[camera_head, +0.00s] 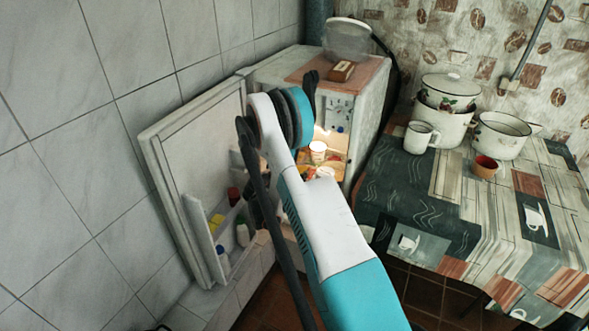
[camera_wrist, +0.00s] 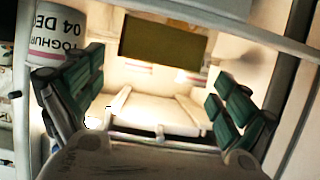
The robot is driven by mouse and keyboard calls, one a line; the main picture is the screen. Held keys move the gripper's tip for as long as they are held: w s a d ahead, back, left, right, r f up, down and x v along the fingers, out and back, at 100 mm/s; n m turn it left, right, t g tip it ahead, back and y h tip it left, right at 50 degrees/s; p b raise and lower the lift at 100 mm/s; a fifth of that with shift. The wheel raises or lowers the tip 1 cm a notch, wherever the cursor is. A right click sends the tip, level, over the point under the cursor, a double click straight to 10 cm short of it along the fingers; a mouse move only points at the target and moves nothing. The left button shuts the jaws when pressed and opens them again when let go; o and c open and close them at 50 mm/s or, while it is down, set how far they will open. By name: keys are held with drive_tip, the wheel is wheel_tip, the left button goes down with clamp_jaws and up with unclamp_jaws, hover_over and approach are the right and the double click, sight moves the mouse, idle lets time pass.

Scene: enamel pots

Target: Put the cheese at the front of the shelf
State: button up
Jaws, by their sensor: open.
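In the wrist view my gripper (camera_wrist: 155,92) is open, its green-padded fingers spread apart inside the lit fridge. A flat olive-yellow block (camera_wrist: 163,40), which may be the cheese, lies beyond the fingertips at the top of the picture. It is not between the fingers. A pale, box-like form (camera_wrist: 160,112) shows between the fingers; I cannot tell what it is. In the head view my arm covers part of the open fridge (camera_head: 368,115), and I cannot make out the gripper or clearly identify the cheese there.
A yoghurt cup (camera_wrist: 60,35) stands close to the left finger in the wrist view. In the head view, a white cup (camera_head: 318,148) stands inside the fridge. The open fridge door (camera_head: 180,160) holds bottles and packets. A table with enamel pots (camera_head: 443,120) stands at right.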

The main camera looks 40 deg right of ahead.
drive_tip(key=s+a+r+n+t+y+p, duration=0.1)
drive_tip(key=s+a+r+n+y, duration=0.3)
drive_tip(key=a+r, duration=0.75)
drive_tip(key=s+a+r+n+y+p, duration=0.15)
drive_tip(key=s+a+r, duration=0.35)
drive_tip(key=a+r, duration=0.65)
drive_tip(key=s+a+r+n+y, duration=0.2)
drive_tip(key=s+a, duration=0.3)
drive_tip(key=s, duration=0.3)
drive_tip(key=s+a+r+n+y, duration=0.2)
drive_tip(key=s+a, duration=0.3)
drive_tip(key=s, duration=0.3)
drive_tip(key=s+a+r+n+t+y, duration=0.1)
drive_tip(key=s+a+r+n+y, duration=0.2)
drive_tip(key=s, duration=0.5)
drive_tip(key=a+n, duration=0.1)
drive_tip(key=a, duration=0.1)
drive_tip(key=shift+s+a+r+b, duration=0.15)
drive_tip(key=shift+a+r+b, duration=0.15)
drive_tip(key=shift+r+b, duration=0.1)
